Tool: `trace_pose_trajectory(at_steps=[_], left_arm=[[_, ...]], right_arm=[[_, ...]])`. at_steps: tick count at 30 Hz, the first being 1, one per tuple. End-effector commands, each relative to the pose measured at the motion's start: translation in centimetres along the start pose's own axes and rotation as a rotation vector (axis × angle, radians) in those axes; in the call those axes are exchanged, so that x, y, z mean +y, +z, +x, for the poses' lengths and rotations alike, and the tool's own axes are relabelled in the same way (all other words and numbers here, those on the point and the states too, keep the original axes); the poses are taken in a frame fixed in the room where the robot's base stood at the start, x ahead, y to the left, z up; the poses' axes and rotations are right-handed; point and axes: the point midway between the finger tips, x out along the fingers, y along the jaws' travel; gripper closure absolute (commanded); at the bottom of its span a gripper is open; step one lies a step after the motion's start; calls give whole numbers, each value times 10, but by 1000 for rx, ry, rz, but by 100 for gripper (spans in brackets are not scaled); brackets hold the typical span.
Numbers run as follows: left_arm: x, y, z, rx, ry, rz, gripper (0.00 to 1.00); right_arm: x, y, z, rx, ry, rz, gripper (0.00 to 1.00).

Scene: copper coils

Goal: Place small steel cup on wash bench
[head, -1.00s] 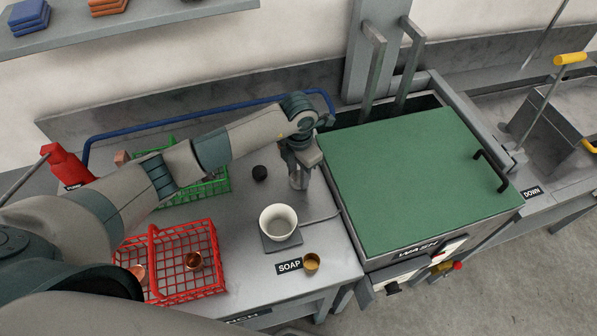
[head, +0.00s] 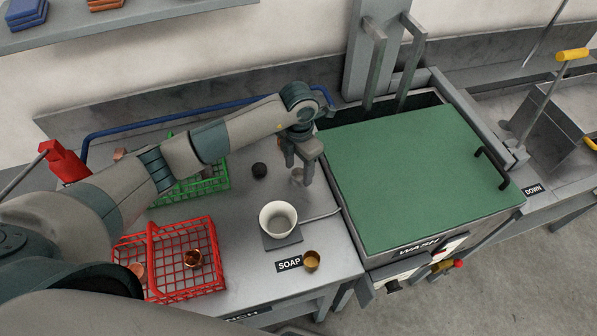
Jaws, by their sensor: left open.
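The small steel cup (head: 297,177) stands on the grey wash bench (head: 245,205), close to the left side of the wash machine. My left gripper (head: 300,168) is open just above and around the cup's upper part in the picture, and its fingers partly hide the cup. Whether a finger touches the cup I cannot tell. My right gripper is not in view.
A white bowl (head: 278,220) sits on a dark pad in front of the cup, near a brass cup (head: 312,260) by the SOAP label. A dark round object (head: 259,170), a red basket (head: 185,285) and a green basket (head: 215,182) lie left. The green-lidded wash machine (head: 410,180) stands right.

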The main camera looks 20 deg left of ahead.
Motion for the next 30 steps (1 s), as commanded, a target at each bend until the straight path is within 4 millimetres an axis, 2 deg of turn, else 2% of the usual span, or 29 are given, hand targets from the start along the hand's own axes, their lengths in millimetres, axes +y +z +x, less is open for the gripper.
trace_pose_trajectory(at_steps=[9, 16, 21, 30], left_arm=[[1, 1, -52, -5, 3, 2, 49], [1, 1, -88, -3, 2, 1, 49], [0, 0, -101, -1, 2, 1, 49], [0, 0, -104, 0, 0, 1, 49]], right_arm=[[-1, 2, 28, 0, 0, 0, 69], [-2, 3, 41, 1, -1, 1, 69], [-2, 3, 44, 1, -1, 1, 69], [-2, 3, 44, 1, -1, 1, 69]])
